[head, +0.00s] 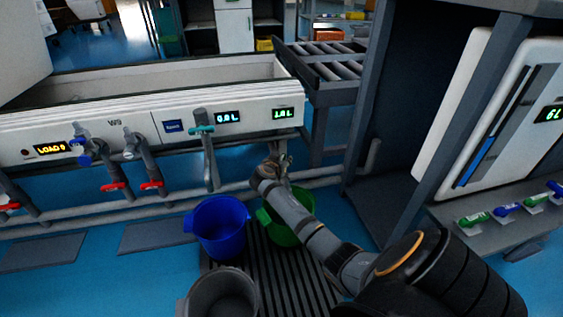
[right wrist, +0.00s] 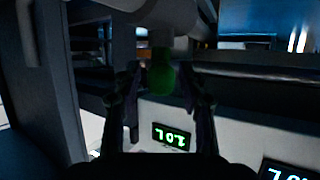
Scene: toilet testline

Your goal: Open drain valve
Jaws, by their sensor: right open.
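My right gripper (head: 282,161) is below the right end of the white test trough (head: 130,108), under its rightmost green display (head: 283,113). In the right wrist view the fingers of my right gripper (right wrist: 160,84) are open, one on each side of a green part (right wrist: 161,74), probably a valve handle. I cannot tell whether they touch it. This part is hidden behind the gripper in the head view. A valve with a teal handle (head: 202,131) hangs further left on the trough front. My left gripper is not in view.
A blue bucket (head: 219,226), a green bucket (head: 273,225) partly behind my arm, and a grey bucket (head: 222,297) stand low in front. Red-handled valves (head: 113,187) hang at left. A dark frame post (head: 370,100) and roller conveyor (head: 325,67) stand at right.

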